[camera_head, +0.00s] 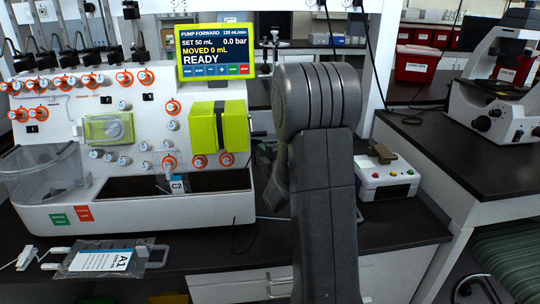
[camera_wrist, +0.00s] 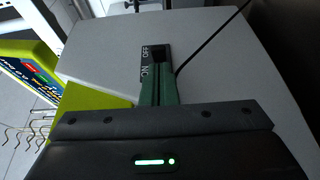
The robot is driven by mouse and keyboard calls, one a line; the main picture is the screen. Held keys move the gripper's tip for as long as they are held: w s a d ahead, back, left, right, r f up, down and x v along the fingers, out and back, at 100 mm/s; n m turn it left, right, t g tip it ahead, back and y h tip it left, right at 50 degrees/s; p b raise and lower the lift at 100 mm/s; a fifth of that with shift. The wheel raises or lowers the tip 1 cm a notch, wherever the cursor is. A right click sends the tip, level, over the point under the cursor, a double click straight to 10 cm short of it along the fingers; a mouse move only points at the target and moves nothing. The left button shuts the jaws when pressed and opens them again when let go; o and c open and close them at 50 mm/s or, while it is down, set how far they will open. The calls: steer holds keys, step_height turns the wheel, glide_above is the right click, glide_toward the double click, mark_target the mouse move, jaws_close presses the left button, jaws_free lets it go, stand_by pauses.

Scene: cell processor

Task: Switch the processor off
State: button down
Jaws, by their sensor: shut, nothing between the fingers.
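The white processor (camera_head: 120,215) stands on the dark bench, with valves, tubing and a lit screen (camera_head: 216,52) reading READY. In the wrist view, a dark power switch (camera_wrist: 159,50) is set in the processor's pale side panel (camera_wrist: 215,50), with OFF and ON lettering beside it. My gripper (camera_wrist: 160,78) is shut and empty, its green fingers at the switch, overlapping its lower part near the ON lettering. I cannot tell whether they touch it or which way the rocker is set. In the head view my arm hides the switch and most of the gripper.
A black cable (camera_wrist: 210,40) runs from beside the switch. The yellow-green clamp block (camera_head: 218,130) is on the processor's front. A small box with coloured buttons (camera_head: 385,178) stands to the right of my arm. A labelled bag (camera_head: 105,258) lies at the bench front.

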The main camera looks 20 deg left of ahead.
steer(key=shift+x, duration=0.8)
steer(key=shift+w+d+n+g+y+b, duration=0.2)
steer(key=shift+w+n+g+y+b, duration=0.15)
steer(key=shift+n+g+y+b, duration=0.4)
steer(key=w+n+g, duration=0.1)
steer(key=n+g, duration=0.1)
steer(key=g, duration=0.1)
steer(key=w+n+g+y+b, duration=0.1)
steer(key=g, duration=0.2)
steer(key=w+n+g+y, duration=0.1)
steer(key=n+g, duration=0.1)
steer(key=g, duration=0.1)
steer(key=shift+d+n+b, duration=0.1)
steer(key=shift+n+b, duration=0.2)
steer(key=shift+n, duration=0.05)
